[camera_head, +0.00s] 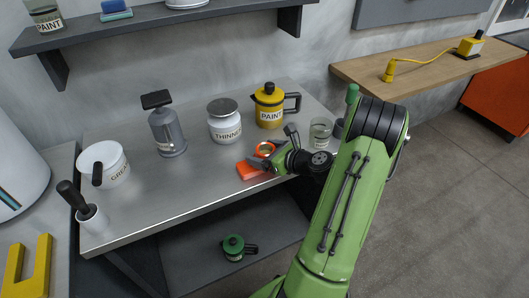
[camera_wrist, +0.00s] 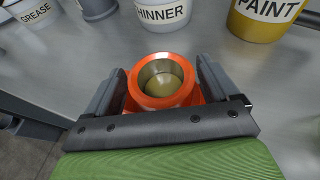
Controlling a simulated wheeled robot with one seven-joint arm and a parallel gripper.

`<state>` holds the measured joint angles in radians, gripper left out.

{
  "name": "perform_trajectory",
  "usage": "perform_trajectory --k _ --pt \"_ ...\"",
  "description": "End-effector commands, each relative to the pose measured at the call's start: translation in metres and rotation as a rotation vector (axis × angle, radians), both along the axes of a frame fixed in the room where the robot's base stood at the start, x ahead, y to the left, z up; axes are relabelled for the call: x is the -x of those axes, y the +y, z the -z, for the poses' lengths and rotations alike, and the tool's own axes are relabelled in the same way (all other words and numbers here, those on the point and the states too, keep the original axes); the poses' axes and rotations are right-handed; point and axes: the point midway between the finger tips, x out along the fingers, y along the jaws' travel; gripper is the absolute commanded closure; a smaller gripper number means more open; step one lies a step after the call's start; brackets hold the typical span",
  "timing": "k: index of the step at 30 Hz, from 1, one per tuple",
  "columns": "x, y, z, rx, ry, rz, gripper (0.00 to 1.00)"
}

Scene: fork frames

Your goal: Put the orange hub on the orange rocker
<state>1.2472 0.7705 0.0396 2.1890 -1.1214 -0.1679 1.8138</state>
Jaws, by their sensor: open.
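An orange ring-shaped piece, seemingly the hub (camera_wrist: 160,97), stands between the fingers of my open gripper (camera_wrist: 160,82) in the wrist view. Its round opening faces up and shows a grey inner wall and a yellowish bottom. The same ring (camera_head: 265,147) shows in the head view on the metal worktop, at my gripper (camera_head: 272,151). A flat orange block (camera_head: 247,171), possibly the rocker, lies just left of and below the ring, partly hidden by my gripper. I cannot tell whether the ring rests on it or whether the fingers touch the ring.
Behind my gripper stand the white thinner pot (camera_head: 225,126) and the yellow paint pot (camera_head: 269,110). A glass jar (camera_head: 320,132) is close on the right. A grey can (camera_head: 167,133) and the grease pot (camera_head: 108,165) stand left. The worktop (camera_head: 190,190) front-left is clear.

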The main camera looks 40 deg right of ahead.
Motion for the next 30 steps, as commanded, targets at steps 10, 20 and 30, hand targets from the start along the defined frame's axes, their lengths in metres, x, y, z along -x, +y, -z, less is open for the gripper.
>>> perform_trajectory --k 10,20,30 --pt "0.034 -0.005 -0.019 -0.001 0.0 0.009 0.12" --pt "0.104 -0.01 -0.046 -0.001 0.0 0.004 0.12" --pt "0.072 0.094 -0.067 0.524 0.153 -0.575 0.12"
